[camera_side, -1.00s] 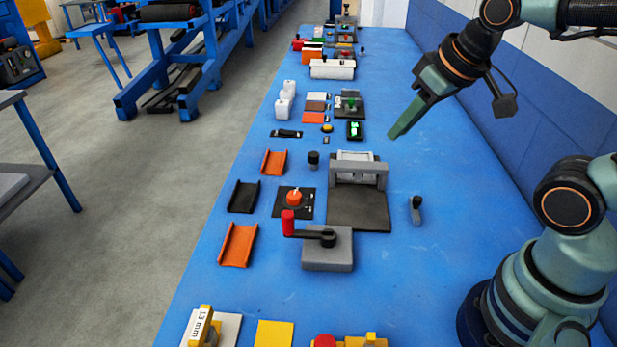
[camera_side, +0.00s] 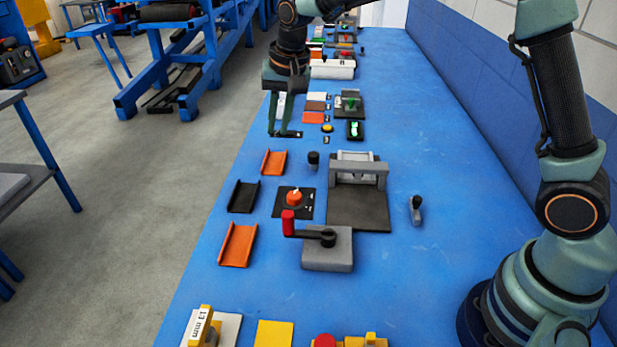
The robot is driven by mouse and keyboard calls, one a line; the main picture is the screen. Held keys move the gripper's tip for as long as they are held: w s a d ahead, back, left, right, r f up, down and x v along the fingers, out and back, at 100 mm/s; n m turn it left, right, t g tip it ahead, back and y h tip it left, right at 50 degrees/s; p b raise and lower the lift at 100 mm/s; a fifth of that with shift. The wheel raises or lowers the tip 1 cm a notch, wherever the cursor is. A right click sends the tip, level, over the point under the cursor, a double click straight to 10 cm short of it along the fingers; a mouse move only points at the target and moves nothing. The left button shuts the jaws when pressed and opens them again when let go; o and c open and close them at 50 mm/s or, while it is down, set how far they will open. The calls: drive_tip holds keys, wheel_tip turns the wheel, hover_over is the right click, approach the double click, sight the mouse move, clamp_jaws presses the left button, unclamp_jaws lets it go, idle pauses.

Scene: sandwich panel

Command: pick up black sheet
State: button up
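A black channel-shaped sheet (camera_side: 243,196) lies on the blue table, left of centre, between two orange sheets of the same shape. My gripper (camera_side: 283,132) points down farther back along the table, beyond the black sheet. Its two fingers are spread and nothing shows held between them. The fingertips overlap a small flat black item with a white mark (camera_side: 293,134); I cannot tell whether they touch it.
Orange sheets (camera_side: 274,162) (camera_side: 238,245) lie behind and in front of the black sheet. A black plate with an orange knob (camera_side: 294,197), a grey press (camera_side: 357,200) and a red-handled crank block (camera_side: 328,255) stand to the right. The table's left edge is close by.

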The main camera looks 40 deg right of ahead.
drive_tip(key=m, duration=0.2)
approach(255, 194)
drive_tip(key=f, duration=0.1)
drive_tip(key=w+f, duration=0.1)
drive_tip(key=shift+a+f+g, duration=0.25)
drive_tip(key=shift+f+g, duration=0.1)
drive_tip(key=shift+g, duration=0.05)
drive_tip(key=shift+w+d+f, duration=0.1)
drive_tip(key=shift+w+f, duration=0.1)
drive_tip(key=shift+f, duration=0.7)
drive_tip(key=shift+w+f, duration=0.2)
drive_tip(key=shift+f, duration=0.65)
drive_tip(key=shift+w+d+f, duration=0.1)
drive_tip(key=shift+w+f, duration=0.1)
drive_tip(key=shift+f, duration=0.7)
clamp_jaws()
